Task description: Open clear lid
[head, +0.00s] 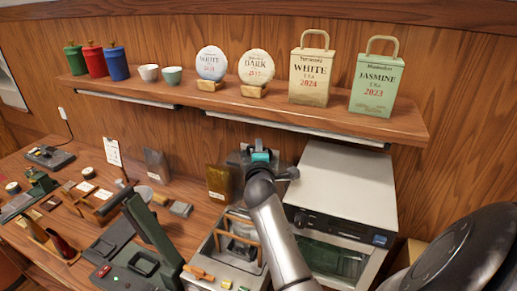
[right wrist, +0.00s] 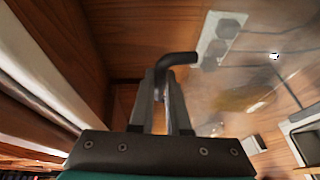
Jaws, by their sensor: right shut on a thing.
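My right gripper (head: 262,158) is at the end of the arm reaching to the back of the bench, left of the white-topped oven. In the right wrist view its two grey fingers (right wrist: 167,105) are shut on a bent black handle (right wrist: 180,58). A clear, see-through panel (right wrist: 265,75) with glossy reflections lies to the right of the handle and looks like the clear lid. In the head view the lid's outline is hard to make out near the arm. My left gripper is not in view.
An oven (head: 345,185) stands right of the arm. A wooden-rimmed box (head: 205,262) is in front of it. A shelf (head: 200,94) with tins and tea cakes runs above. Several tools fill the bench.

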